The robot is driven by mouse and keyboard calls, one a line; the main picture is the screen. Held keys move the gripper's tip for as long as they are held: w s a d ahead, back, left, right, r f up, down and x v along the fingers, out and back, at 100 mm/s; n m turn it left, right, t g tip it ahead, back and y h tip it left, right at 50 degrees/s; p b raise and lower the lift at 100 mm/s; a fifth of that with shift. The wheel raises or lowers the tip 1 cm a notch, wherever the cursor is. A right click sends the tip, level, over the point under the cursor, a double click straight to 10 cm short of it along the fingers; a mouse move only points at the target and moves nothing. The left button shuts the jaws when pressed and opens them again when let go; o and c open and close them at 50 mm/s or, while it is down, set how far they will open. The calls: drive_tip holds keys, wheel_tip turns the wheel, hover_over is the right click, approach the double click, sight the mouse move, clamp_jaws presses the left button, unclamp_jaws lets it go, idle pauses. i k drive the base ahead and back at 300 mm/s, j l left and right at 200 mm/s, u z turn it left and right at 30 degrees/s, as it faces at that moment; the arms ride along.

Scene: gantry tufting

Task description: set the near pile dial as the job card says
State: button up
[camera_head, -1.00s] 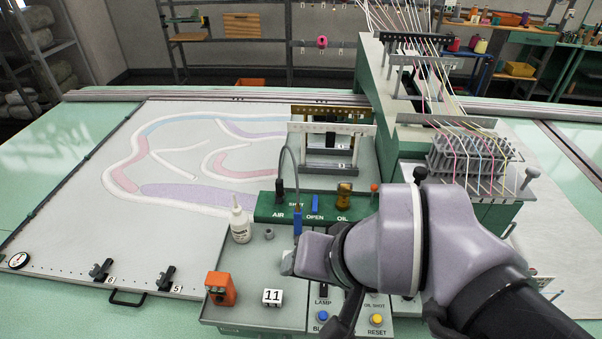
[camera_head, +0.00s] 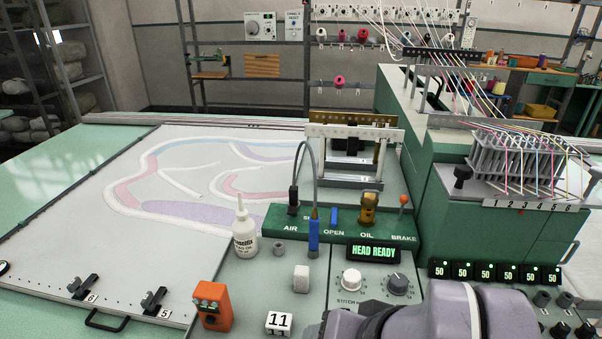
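Two round knobs stand on the grey control panel: a pale knob (camera_head: 351,279) above a label starting "STITCH", and a dark knob (camera_head: 398,285) to its right. The dark knob's label is hidden by my arm, so I cannot tell whether either is the near pile dial. My lilac arm links cover the bottom centre, in front of the panel. My gripper's fingers are not in view.
A lit display (camera_head: 373,252) reads "HEAD READY". Several small displays (camera_head: 486,271) at the right read 50. A white bottle (camera_head: 244,236), an orange device (camera_head: 213,306), an "11" block (camera_head: 279,323) and a pale block (camera_head: 301,279) stand left of the knobs.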

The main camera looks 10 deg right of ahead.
sight(398, 284)
drive_tip(key=z, duration=0.4)
drive_tip(key=k+l+z, duration=0.2)
drive_tip(key=l, duration=0.15)
drive_tip(key=k+l+z, duration=0.15)
drive_tip(key=l, duration=0.2)
drive_tip(key=k+l+z, duration=0.2)
drive_tip(key=l, duration=0.15)
drive_tip(key=k+l+z, duration=0.15)
drive_tip(key=l, duration=0.25)
